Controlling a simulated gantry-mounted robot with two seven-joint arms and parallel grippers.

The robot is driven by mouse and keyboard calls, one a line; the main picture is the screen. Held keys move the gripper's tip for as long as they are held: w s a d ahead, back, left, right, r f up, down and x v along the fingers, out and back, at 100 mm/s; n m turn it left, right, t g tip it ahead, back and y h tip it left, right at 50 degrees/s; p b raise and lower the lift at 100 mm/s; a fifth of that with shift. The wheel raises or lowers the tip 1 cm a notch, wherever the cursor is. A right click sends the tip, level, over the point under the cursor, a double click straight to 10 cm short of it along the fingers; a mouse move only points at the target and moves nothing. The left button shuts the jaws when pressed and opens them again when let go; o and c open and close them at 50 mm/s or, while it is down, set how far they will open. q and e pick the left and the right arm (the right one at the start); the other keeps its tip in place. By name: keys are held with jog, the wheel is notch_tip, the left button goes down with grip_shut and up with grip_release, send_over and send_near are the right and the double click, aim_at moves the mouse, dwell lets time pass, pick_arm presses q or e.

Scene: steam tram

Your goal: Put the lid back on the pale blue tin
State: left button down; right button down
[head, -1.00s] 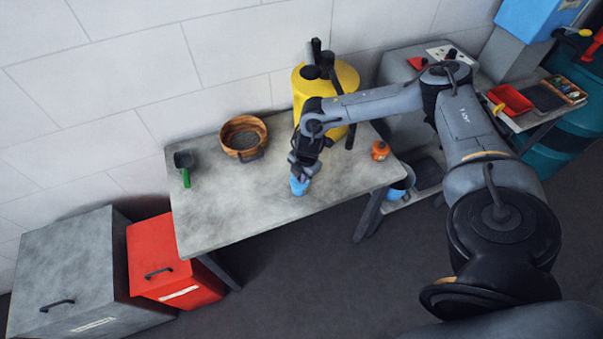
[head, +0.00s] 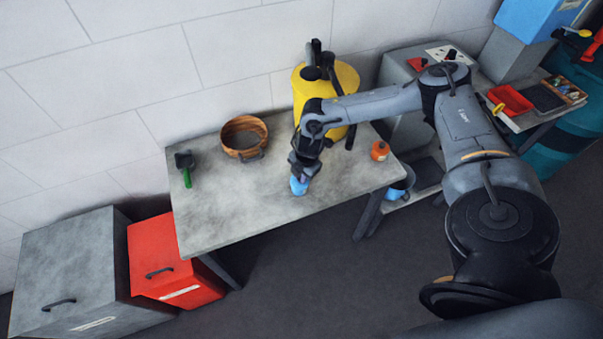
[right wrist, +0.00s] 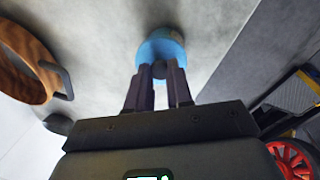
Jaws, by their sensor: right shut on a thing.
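The pale blue tin (head: 298,188) stands on the grey table near its front edge, right of the middle. My right gripper (head: 301,176) is directly above it, pointing down. In the right wrist view the fingers (right wrist: 160,74) are shut on a small dark knob (right wrist: 159,71), which looks like that of the lid. Blue shows around and behind the knob (right wrist: 161,45). The fingers hide part of it, so I cannot tell whether the lid is seated on the tin or just above it. My left gripper is not in view.
A wooden bowl-like sieve (head: 244,137) and a green-handled scoop (head: 186,170) are at the left of the table (head: 230,205). A yellow canister (head: 345,78) stands behind my arm. An orange item (head: 380,150) is at the right. The table's front left is clear.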

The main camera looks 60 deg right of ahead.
jog(key=shift+s+f, duration=0.1)
jog(key=shift+f, duration=0.05)
jog(key=c, duration=1)
grip_release()
jog(key=shift+c, duration=0.2)
jog(key=shift+o, duration=0.7)
jog(key=o, duration=0.4)
jog(key=shift+o, duration=0.2)
